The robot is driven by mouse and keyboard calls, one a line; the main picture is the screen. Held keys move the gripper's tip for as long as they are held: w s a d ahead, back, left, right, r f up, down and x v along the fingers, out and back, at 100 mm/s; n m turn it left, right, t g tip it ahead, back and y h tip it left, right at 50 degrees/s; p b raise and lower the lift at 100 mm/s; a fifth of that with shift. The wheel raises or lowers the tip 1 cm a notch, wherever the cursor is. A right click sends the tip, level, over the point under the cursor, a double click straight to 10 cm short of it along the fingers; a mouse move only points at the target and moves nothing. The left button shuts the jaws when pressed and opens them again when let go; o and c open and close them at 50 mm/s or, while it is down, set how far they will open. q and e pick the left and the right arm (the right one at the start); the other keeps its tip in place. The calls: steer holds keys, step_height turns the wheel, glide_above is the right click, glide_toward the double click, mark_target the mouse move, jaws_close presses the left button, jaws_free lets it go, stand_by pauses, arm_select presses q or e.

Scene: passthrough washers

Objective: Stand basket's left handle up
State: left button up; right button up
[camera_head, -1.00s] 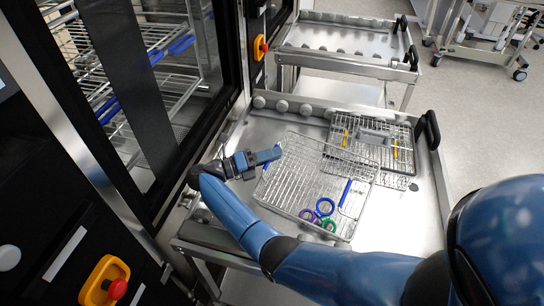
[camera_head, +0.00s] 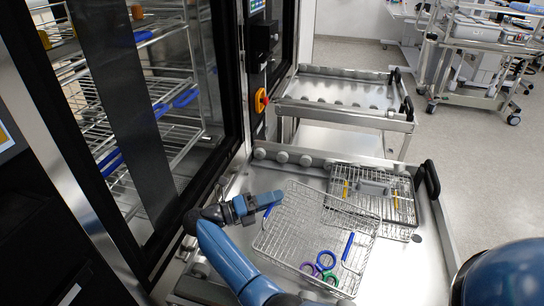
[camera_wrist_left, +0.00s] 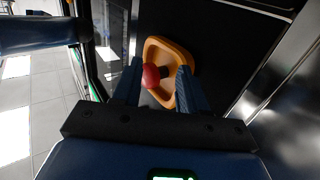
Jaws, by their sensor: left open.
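The wire basket (camera_head: 299,242) lies on the steel cart top. Its right blue handle (camera_head: 348,246) lies along the right side. Its left blue handle (camera_head: 266,212) shows only as a short piece at the left side, partly hidden by my right gripper. My right gripper (camera_head: 274,199) is at the basket's upper left edge, its blue fingers by that handle. I cannot tell whether it is open or touches the handle. My left gripper (camera_wrist_left: 160,67) is open and empty in the left wrist view, its fingers in front of an orange plate with a red button.
Purple, blue and green rings (camera_head: 325,260) lie in the basket. A second wire tray (camera_head: 398,210) with yellow pieces sits behind it at right. The glass-doored washer (camera_head: 180,100) stands close at left. Another cart (camera_head: 340,88) is further back.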

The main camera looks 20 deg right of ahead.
step_height(320, 180, up, 17)
steer(key=shift+f, duration=0.15)
steer(key=shift+a, duration=0.1)
stand_by(0.4)
